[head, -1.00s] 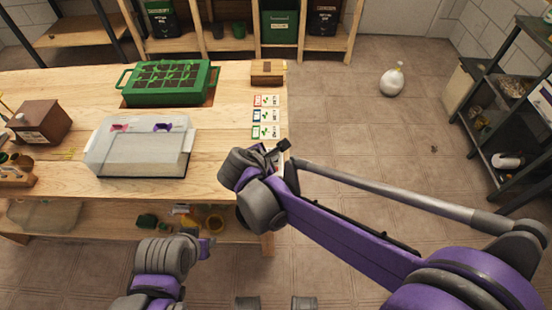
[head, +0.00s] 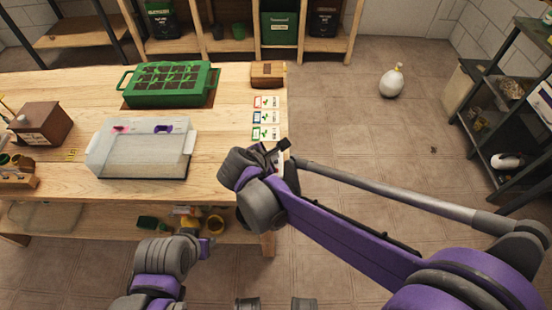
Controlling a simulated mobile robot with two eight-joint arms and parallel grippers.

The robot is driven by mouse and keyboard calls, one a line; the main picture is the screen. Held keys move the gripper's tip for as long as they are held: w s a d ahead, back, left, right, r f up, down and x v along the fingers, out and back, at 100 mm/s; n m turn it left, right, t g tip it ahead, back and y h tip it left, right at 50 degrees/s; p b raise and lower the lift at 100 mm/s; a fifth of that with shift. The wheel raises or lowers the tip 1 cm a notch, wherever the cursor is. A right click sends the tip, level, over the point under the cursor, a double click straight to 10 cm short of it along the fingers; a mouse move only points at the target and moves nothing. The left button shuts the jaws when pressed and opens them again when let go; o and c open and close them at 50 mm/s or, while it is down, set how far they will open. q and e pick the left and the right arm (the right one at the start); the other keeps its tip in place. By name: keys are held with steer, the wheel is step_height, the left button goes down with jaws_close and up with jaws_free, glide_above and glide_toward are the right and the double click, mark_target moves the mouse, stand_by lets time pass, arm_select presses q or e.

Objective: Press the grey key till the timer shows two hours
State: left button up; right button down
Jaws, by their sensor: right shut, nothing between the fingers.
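My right gripper (head: 281,148) is at the right front part of the wooden table, below the column of picture cards. Its dark fingers are small in view and are shut with nothing between them. My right wrist covers the table corner there. I cannot make out the timer or its grey key, nor whether the fingertips touch anything. My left gripper (head: 206,247) is low in front of the table, and its fingers cannot be made out.
On the table (head: 232,112) are a green seedling tray (head: 168,98), a clear-covered box (head: 145,160), a brown box (head: 40,124), a small wooden box (head: 267,75) and cards (head: 265,117). Shelves stand behind and at right.

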arm_select(q)
steer(key=shift+r, duration=0.1)
arm_select(e)
steer(key=shift+r, duration=0.1)
arm_select(q)
steer(key=r+p, duration=0.3)
steer(key=shift+w+r+p, duration=0.3)
steer(key=shift+w+r, duration=0.05)
steer(key=shift+r, duration=0.05)
arm_select(e)
step_height(320, 180, up, 5)
arm_select(q)
steer(key=shift+c, duration=0.2)
jaws_close()
stand_by(1.6)
